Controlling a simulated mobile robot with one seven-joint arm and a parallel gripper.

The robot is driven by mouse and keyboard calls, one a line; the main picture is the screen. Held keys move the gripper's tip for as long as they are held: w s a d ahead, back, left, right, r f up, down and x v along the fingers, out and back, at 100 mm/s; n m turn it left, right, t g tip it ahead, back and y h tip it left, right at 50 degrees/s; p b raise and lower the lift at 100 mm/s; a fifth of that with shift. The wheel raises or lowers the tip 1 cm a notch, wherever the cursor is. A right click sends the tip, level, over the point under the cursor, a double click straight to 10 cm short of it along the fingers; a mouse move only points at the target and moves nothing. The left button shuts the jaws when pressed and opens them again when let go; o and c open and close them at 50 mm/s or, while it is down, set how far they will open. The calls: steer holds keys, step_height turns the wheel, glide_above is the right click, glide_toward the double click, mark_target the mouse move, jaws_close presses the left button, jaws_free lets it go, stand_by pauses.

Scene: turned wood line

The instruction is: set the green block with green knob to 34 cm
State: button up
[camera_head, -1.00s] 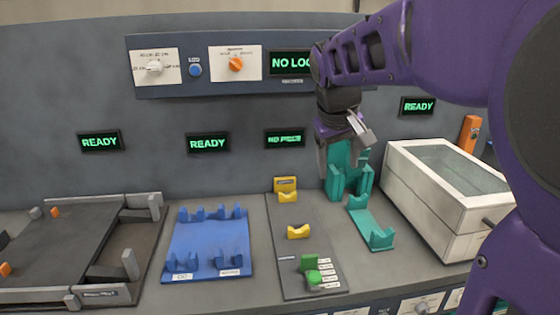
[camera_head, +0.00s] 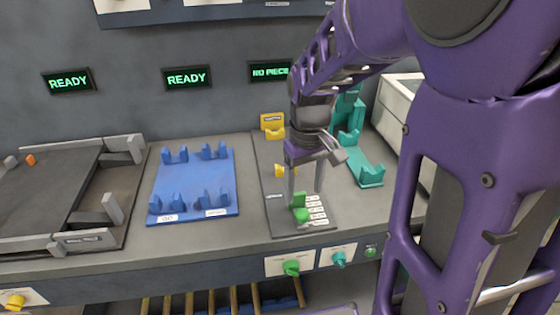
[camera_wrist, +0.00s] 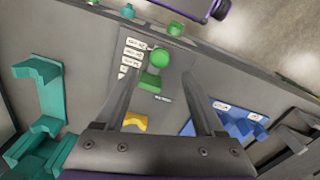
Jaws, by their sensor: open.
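The green block (camera_head: 299,200) stands on a dark grey plate, with its round green knob (camera_head: 301,215) on the near side. In the wrist view the green block (camera_wrist: 151,83) lies between and beyond the fingertips, and the green knob (camera_wrist: 159,57) is beyond it. Several white labels (camera_head: 316,209) run along the plate beside the block; their print is too small to read. My gripper (camera_head: 305,191) is open and points down over the block. It holds nothing, and I cannot tell if a finger touches the block.
Yellow rests (camera_head: 279,170) stand behind the block on the same plate. A teal cradle (camera_head: 364,173) is close on the right, a blue cradle (camera_head: 194,182) on the left. A green panel knob (camera_head: 291,267) and a teal one (camera_head: 339,259) are on the front face.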

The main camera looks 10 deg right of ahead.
mark_target(302, 212)
step_height(302, 212, down, 7)
steer(key=b, duration=0.4)
steer(key=shift+r, duration=0.2)
jaws_close()
stand_by(1.2)
